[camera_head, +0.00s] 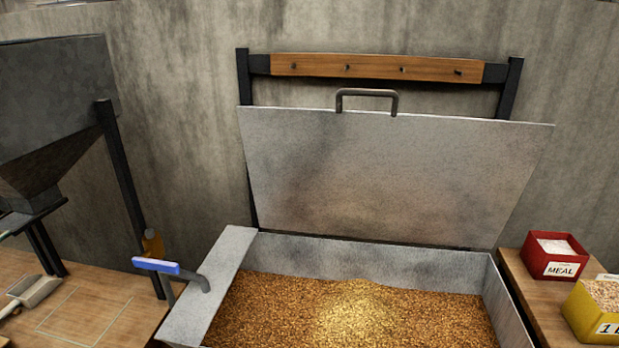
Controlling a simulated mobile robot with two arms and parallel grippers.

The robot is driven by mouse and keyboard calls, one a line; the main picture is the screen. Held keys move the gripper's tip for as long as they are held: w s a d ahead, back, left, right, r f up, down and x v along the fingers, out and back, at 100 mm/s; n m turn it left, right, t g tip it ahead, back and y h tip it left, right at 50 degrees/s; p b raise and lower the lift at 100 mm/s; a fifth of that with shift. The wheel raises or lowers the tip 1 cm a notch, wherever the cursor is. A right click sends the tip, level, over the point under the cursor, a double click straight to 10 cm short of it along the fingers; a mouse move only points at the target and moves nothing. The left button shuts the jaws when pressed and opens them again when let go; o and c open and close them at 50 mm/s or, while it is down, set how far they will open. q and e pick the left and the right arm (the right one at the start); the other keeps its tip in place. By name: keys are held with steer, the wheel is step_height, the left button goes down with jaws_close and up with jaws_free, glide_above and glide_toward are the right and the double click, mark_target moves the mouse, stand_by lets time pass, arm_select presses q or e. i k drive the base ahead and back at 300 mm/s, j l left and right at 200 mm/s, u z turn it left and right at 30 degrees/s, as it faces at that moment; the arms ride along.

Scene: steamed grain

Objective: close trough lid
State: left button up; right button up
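The trough lid (390,180) is a large grey metal plate. It stands raised at the back of the trough, tilted back toward the wall. A dark handle (367,94) is fixed at its top edge. The metal trough (380,258) below is open and holds brown grain (280,305) with a paler yellow heap (357,312) in the middle. Neither of my grippers shows in the head view.
A blue-handled lever (156,266) sits at the trough's left side. A red MEAL box (552,269) and a yellow box (590,315) stand on the right wooden surface. A metal hopper (55,95) and a scoop (32,291) are at left.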

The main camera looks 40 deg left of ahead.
mark_target(393, 176)
steer(key=u, duration=0.7)
steer(key=i, duration=0.5)
steer(key=z, duration=0.05)
